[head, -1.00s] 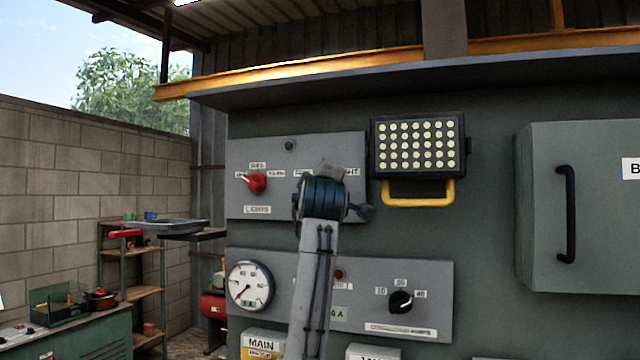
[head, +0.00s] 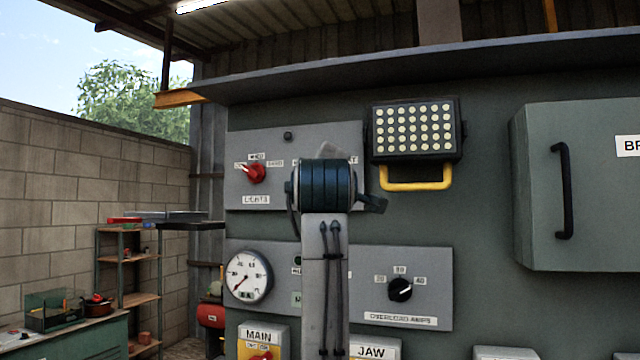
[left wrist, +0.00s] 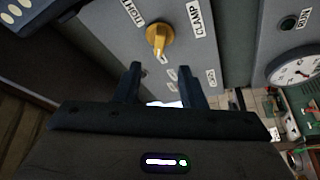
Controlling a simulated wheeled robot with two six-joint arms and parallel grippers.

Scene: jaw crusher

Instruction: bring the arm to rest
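My left arm rises upright in the middle of the head view, with its blue-black wrist in front of the grey switch panel (head: 265,140); it hides its own gripper there. In the left wrist view the left gripper (left wrist: 159,70) is open, with two dark fingers apart and nothing held between them. A yellow knob (left wrist: 159,38) on the grey panel shows just beyond the fingertips, between labels reading TIGHT and CLAMP. My right gripper is in neither view.
Around the arm are a red knob (head: 255,172), a round gauge (head: 248,276), a black dial (head: 400,289) and a lamp with a yellow handle (head: 416,135). A grey cabinet (head: 590,190) stands out at right. A shelf (head: 140,258) and workbench (head: 80,340) are at left.

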